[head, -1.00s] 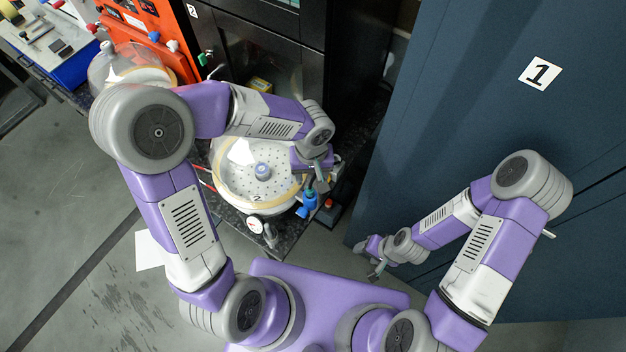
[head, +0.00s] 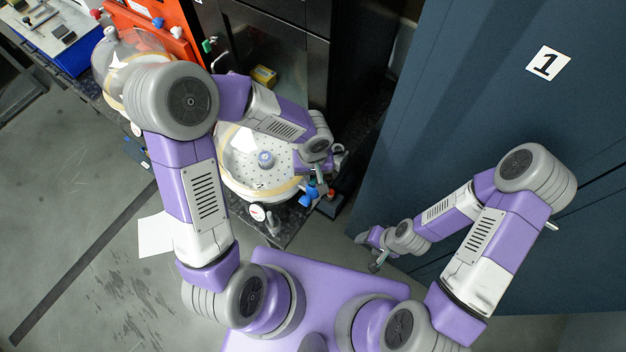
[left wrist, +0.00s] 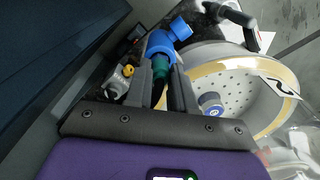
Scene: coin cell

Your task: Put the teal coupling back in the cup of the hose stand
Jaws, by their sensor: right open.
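The teal coupling (left wrist: 161,72) shows in the left wrist view between the fingers of my left gripper (left wrist: 160,82), which look closed on its sides. Its upper end is right at a blue valve (left wrist: 160,42) beside the round chamber, and I cannot tell whether they touch. In the head view my left gripper (head: 319,174) is just above the blue valve (head: 306,200), and the coupling is hard to make out. A small dark block (head: 330,207) with a red top may be the hose stand; its cup is not clear. My right gripper (head: 377,264) is open and empty, low by the blue cabinet.
The round chamber (head: 240,188) with a perforated plate stands on a dark speckled bench left of my left gripper. A gauge (head: 257,212) sits at its front. The blue cabinet (head: 480,110) marked 1 is a wall on the right. Black cabinets (head: 270,45) stand behind.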

